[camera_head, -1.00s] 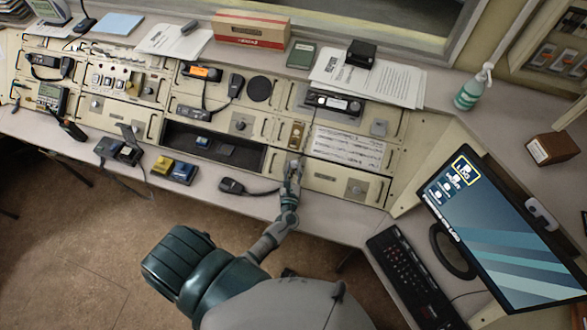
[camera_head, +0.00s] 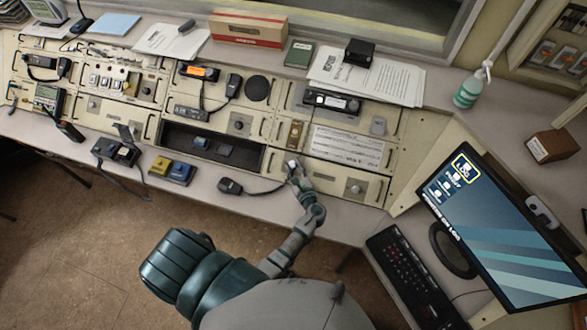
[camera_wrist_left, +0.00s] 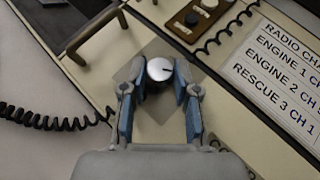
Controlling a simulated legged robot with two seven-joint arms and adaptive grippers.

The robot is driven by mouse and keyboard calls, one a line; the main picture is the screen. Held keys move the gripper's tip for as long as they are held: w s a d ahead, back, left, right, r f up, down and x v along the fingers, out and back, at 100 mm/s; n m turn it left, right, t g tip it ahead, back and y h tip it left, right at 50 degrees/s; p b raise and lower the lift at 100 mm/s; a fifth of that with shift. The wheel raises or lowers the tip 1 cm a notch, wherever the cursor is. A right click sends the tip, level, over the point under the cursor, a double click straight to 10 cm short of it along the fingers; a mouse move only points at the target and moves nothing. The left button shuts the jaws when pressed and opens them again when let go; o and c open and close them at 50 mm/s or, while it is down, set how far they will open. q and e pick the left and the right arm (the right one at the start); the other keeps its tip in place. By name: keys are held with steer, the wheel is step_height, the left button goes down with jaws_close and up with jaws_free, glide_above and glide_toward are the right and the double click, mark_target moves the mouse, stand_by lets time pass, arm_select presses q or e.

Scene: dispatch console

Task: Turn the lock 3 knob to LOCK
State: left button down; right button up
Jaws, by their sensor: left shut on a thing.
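My left gripper (camera_head: 293,170) is at the lower panel of the console, left of the label sheet. In the left wrist view my left gripper (camera_wrist_left: 155,84) has its blue-padded fingers on both sides of a round knob (camera_wrist_left: 159,69), shut on it. The knob has a silver cap with a dark pointer mark and sits on a grey diamond-shaped plate (camera_wrist_left: 131,72). No lettering is readable around it, so I cannot tell its number or setting. In the head view the gripper mostly hides this knob. My right gripper is not in view.
A similar knob (camera_head: 355,187) is on the panel to the right. A dark handle (camera_wrist_left: 92,36) and coiled cords (camera_wrist_left: 40,118) lie close to the gripper. A handset (camera_head: 230,186) rests on the desk to its left. A keyboard (camera_head: 405,275) and monitor (camera_head: 505,235) stand at right.

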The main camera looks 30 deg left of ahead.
arm_select(q)
steer(key=n+g, duration=0.6)
steer(key=shift+w+d+r+y, duration=0.2)
steer(key=shift+w+y, duration=0.2)
steer(key=n+g, duration=0.2)
steer(key=n+g+h, duration=0.1)
steer(key=n, duration=0.1)
steer(key=shift+w+r+g, duration=0.15)
steer(key=shift+w+g, duration=0.05)
steer(key=shift+g, duration=0.2)
steer(key=shift+w+a+n+g+h+p, duration=0.1)
steer(key=shift+n+g+h+p, duration=0.25)
steer(key=shift+n+g+h, duration=0.4)
steer(key=shift+n+g, duration=0.25)
steer(key=shift+n, duration=0.2)
steer(key=c, duration=0.9)
jaws_free()
steer(key=shift+a, duration=0.1)
steer(key=shift+o, duration=0.2)
steer(key=shift+w+d+r, duration=0.1)
steer(key=shift+d+r, duration=0.15)
steer(key=shift+d, duration=0.2)
steer(key=d, duration=0.8)
steer(key=w+d, duration=0.1)
steer(key=d, duration=0.3)
steer(key=shift+w, duration=0.1)
